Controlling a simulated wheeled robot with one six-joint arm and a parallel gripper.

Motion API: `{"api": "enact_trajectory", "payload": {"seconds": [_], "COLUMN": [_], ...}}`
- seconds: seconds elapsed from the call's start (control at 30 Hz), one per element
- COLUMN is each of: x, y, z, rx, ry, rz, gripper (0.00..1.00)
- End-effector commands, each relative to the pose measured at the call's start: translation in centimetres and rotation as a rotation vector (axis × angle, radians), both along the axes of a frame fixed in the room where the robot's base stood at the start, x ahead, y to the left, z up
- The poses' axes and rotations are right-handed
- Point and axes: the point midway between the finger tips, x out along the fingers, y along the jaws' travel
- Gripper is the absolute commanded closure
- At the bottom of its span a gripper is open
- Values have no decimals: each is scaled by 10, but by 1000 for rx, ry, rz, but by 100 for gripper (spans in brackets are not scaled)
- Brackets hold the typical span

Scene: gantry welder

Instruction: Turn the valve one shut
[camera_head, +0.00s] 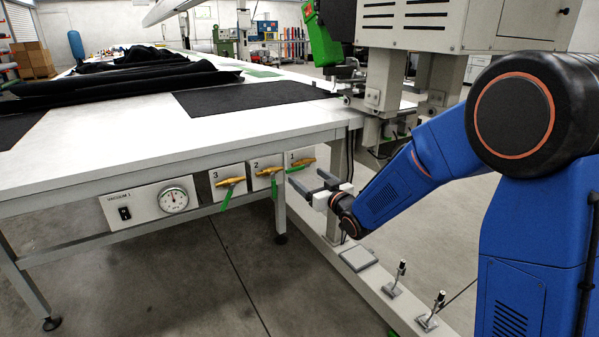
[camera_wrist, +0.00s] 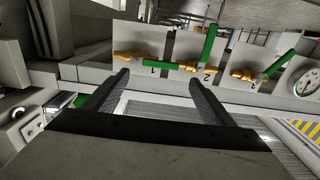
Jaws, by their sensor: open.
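Valve one (camera_head: 302,162) is a brass valve with a green lever on the white plate marked 1, under the table edge. It also shows in the wrist view (camera_wrist: 128,57), where its green lever (camera_wrist: 160,65) lies roughly in line with the brass body. My gripper (camera_head: 309,179) is open and empty, just below and in front of that plate. In the wrist view, my gripper's two fingertips (camera_wrist: 160,77) are spread on either side of the lever's line, with no contact visible. Part of the lever is hard to make out in the head view.
Valve two (camera_head: 267,171) and valve three (camera_head: 229,181) sit to the left, their green levers pointing down across their bodies. A vacuum gauge panel (camera_head: 148,203) is farther left. The white table (camera_head: 150,150) overhangs them. A floor rail (camera_head: 385,291) with small fittings runs beneath my arm.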

Motion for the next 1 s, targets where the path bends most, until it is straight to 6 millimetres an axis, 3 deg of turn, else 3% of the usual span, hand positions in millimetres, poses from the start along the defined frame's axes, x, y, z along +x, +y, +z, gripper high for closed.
{"api": "enact_trajectory", "payload": {"seconds": [0.2,0.4,0.8,0.87,1.0], "x": [30,47,52,52,52], "y": [21,32,35,35,35], "z": [0,0,0,0,0], "rx": [1,1,1,1,1], "ry": [1,-1,-1,-1,-1], "rz": [1,0,0,0,0], "gripper": [23,23,23,35,68]}}
